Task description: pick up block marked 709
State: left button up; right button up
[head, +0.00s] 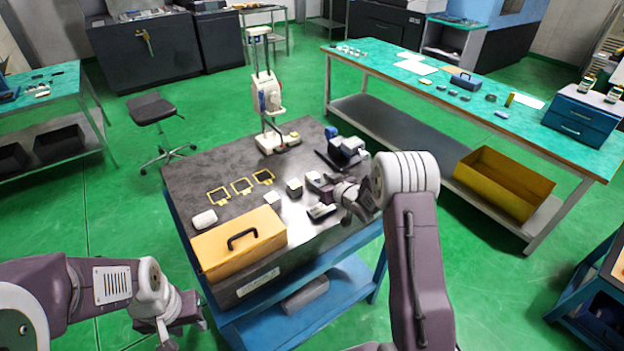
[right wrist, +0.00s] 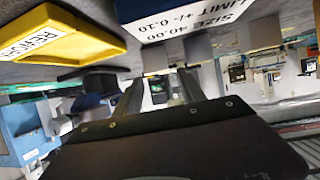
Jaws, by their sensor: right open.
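My right gripper (head: 318,186) is low over the plate, just right of the grey block. In the right wrist view, which is upside down, its fingers (right wrist: 160,88) are apart with nothing held. A grey block (right wrist: 155,60) shows beyond the fingers; its marking is not readable. My left gripper (head: 184,325) is off the plate's near left side, at lower left; its jaw gap is unclear.
A yellow case (head: 238,245) with a black handle is at the plate's front left. Yellow frames (head: 242,186) lie behind it. A height gauge (head: 268,100) stands at the back. A yellow REWORK tray (right wrist: 62,38) and a size card (right wrist: 190,20) show near the right gripper.

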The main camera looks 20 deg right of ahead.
aim_at(312, 175)
jog(key=shift+w+a+f, duration=0.15)
jog(key=shift+w+a, duration=0.1)
jog(key=shift+w, duration=0.2)
jog(key=shift+w+d+f, duration=0.15)
jog(key=shift+w+f, duration=0.05)
jog(key=shift+w, duration=0.2)
jog(key=p+x, duration=0.1)
jog(key=x, duration=0.2)
jog(key=shift+w+f, duration=0.15)
jog(key=shift+w, duration=0.2)
jog(key=shift+w+f, duration=0.1)
jog(key=shift+w, duration=0.2)
jog(key=shift+s, duration=0.15)
jog(key=c, duration=0.9)
grip_shut()
